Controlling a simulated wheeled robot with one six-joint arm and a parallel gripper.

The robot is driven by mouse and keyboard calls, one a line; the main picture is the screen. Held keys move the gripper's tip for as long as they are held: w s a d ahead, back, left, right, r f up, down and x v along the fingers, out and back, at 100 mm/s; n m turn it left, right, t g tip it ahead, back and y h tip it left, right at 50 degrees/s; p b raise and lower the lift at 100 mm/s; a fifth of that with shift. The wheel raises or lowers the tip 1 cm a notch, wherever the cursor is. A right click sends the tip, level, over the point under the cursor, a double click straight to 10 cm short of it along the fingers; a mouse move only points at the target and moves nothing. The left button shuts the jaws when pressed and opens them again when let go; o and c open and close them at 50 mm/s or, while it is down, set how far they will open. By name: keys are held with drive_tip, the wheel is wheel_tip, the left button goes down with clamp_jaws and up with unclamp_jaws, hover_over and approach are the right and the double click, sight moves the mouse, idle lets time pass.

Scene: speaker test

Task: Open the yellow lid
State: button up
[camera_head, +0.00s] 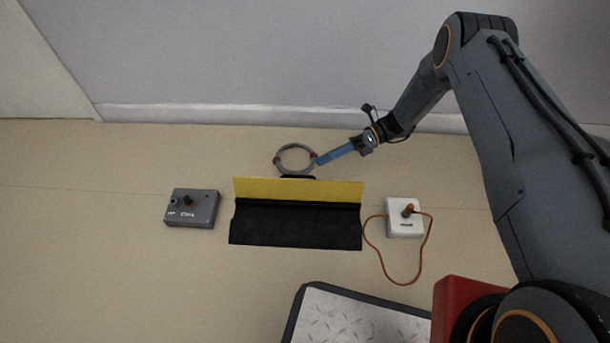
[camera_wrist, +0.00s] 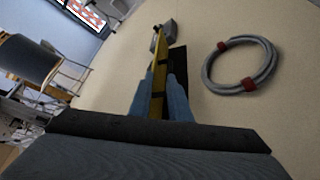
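The yellow lid (camera_head: 300,189) shows as a long strip along the back of a black box (camera_head: 295,225). It appears raised, with the black part uncovered in front of it. A small dark handle is at its back edge. In the wrist view the lid (camera_wrist: 157,85) is a thin yellow band, seen nearly edge-on. My gripper (camera_head: 318,161) has blue fingers and is just behind the lid, near the handle, seemingly apart from it. In the wrist view the gripper's fingers (camera_wrist: 159,84) stand apart, with yellow visible between them.
A coiled grey cable (camera_head: 279,163) with red ties lies on the floor behind the lid. A grey control box (camera_head: 205,209) is left; a white box (camera_head: 404,230) with an orange cable is right. A wall runs behind.

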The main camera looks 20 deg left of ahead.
sight(298, 186)
drive_tip(key=f, duration=0.1)
drive_tip(key=f+m, duration=0.1)
drive_tip(key=f+y, duration=0.1)
drive_tip(key=shift+d+f+m, duration=0.3)
drive_tip(key=shift+d, duration=0.05)
drive_tip(key=shift+b+x, duration=1.1)
drive_tip(key=shift+x, duration=2.75)
clamp_jaws()
